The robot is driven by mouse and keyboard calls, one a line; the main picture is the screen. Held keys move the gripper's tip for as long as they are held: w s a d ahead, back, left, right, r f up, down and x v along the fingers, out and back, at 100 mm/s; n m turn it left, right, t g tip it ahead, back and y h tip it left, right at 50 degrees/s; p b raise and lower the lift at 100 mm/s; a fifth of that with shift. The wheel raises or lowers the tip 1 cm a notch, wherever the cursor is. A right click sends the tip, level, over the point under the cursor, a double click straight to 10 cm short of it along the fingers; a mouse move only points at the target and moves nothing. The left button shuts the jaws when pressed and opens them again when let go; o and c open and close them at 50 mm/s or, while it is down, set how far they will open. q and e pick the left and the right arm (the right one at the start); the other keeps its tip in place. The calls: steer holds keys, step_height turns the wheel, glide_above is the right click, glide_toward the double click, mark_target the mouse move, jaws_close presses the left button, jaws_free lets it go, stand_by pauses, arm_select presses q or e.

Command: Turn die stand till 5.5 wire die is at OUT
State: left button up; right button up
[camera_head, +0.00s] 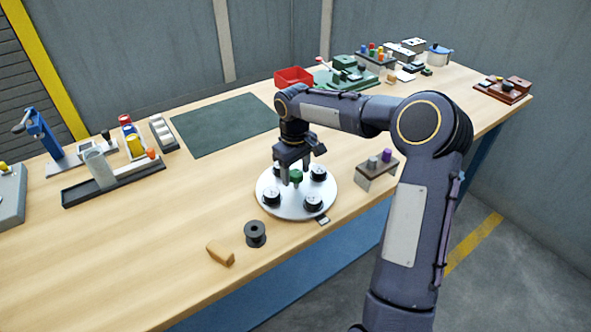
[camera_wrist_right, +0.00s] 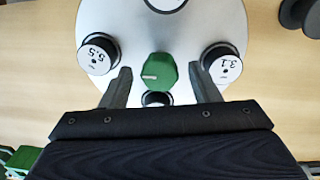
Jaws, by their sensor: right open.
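The die stand is a round white turntable (camera_head: 292,212) with black dies around a green centre knob (camera_head: 296,176). In the right wrist view, the die marked 5.5 (camera_wrist_right: 99,54) is left of the knob (camera_wrist_right: 159,74) and one marked 3.1 (camera_wrist_right: 222,63) is right of it. Another die is cut off at the top, and one is partly hidden by my gripper. A small tag (camera_head: 322,219) sits at the stand's front edge; its lettering is unreadable. My right gripper (camera_wrist_right: 159,70) is open, its fingers on either side of the knob with visible gaps. My left gripper is out of view.
A black spool (camera_head: 255,234) and a tan block (camera_head: 220,253) lie left of the stand. A small rack (camera_head: 377,175) with grey and purple pieces stands to its right. A dark green mat (camera_head: 225,124) lies behind. The table's front edge is close to the stand.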

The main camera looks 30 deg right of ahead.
steer(key=shift+c, duration=0.5)
jaws_close()
steer(key=shift+m, duration=4.4)
steer(key=shift+d+r+m, duration=0.1)
steer(key=shift+m, duration=2.3)
steer(key=shift+m+p, duration=0.5)
steer(key=shift+m, duration=1.7)
